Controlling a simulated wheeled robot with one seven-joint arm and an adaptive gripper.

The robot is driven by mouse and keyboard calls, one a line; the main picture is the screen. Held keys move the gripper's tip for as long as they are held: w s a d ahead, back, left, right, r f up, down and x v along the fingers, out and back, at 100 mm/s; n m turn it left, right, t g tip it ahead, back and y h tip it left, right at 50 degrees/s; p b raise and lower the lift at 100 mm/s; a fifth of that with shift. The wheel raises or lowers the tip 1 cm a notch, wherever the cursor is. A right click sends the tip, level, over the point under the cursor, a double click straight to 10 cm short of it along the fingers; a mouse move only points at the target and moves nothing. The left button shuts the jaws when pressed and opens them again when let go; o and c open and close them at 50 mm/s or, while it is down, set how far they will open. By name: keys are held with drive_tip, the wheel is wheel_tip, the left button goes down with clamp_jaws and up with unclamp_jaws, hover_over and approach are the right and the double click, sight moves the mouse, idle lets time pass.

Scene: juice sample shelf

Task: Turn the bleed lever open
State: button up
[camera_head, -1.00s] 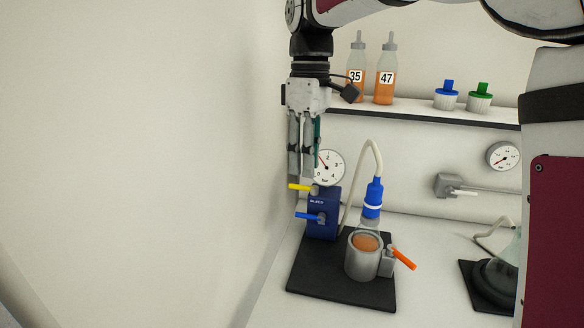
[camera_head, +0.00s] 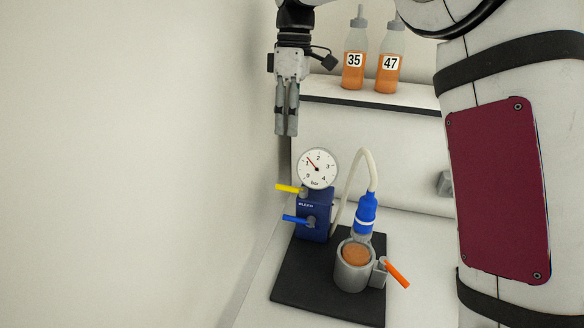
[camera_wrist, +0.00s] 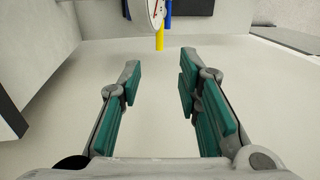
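A blue block (camera_head: 314,222) with a small label, which seems to read BLEED, carries a yellow lever (camera_head: 287,188) near its top and a blue lever (camera_head: 297,219) lower down. Both levers point left. A round gauge (camera_head: 318,168) sits above the block, its needle near 1. My gripper (camera_head: 286,133) hangs fingers down, left of the gauge and above the yellow lever, apart from both. In the wrist view its fingers (camera_wrist: 160,80) are spread with nothing between them. The yellow lever (camera_wrist: 159,38) shows beyond them there, below part of the gauge (camera_wrist: 155,12).
A grey cup (camera_head: 352,277) with orange contents and an orange handle (camera_head: 397,275) stands on a black base (camera_head: 300,282), under a blue nozzle (camera_head: 366,212) with a white hose. Bottles 35 (camera_head: 355,62) and 47 (camera_head: 391,68) stand on a shelf. A wall is close on the left.

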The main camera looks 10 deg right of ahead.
sight(290, 189)
drive_tip(key=f, duration=0.4)
drive_tip(key=s+f, duration=0.1)
drive_tip(key=f, duration=0.4)
drive_tip(key=s+a+f+b, duration=0.1)
drive_tip(key=f, duration=0.3)
drive_tip(key=shift+s+f, duration=0.2)
drive_tip(key=shift+f, duration=0.05)
clamp_jaws()
